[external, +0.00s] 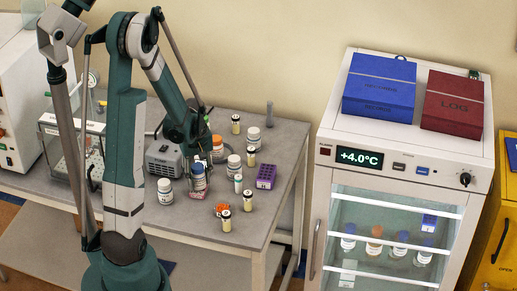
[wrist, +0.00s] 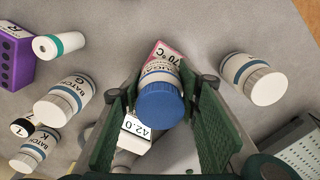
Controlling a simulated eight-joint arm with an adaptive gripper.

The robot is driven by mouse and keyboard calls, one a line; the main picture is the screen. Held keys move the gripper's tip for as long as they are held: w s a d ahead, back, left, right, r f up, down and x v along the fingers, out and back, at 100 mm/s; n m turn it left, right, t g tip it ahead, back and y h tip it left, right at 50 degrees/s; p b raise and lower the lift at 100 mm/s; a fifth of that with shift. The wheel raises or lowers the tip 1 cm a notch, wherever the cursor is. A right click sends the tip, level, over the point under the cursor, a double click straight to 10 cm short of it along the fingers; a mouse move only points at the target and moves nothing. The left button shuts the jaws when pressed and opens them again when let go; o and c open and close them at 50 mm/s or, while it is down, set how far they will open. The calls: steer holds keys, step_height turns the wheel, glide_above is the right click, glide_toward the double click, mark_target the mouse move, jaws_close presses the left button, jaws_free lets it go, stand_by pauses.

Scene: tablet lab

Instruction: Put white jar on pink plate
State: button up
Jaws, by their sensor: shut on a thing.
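My gripper (wrist: 160,92) has its green fingers on either side of a white jar with a blue cap (wrist: 160,107) and is shut on it. The cap faces the wrist camera, and the label on the body is partly hidden. A small pink surface marked 70 °C (wrist: 168,51) shows just beyond the jar in the wrist view; I cannot tell whether it is the pink plate or whether the jar touches it. In the external view my gripper (external: 203,158) is low over the bench, above a blue-and-pink patch (external: 199,184) that I cannot make out clearly.
Several white-capped jars stand close around, including one at left (external: 165,191) and one at right (external: 234,167). A purple rack (external: 266,176), small vials and orange-capped items (external: 222,209) are near the bench's right edge.

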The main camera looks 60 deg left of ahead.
steer(key=shift+f, duration=0.3)
steer(key=o, duration=0.9)
steer(key=shift+r, duration=0.2)
steer(key=shift+r, duration=6)
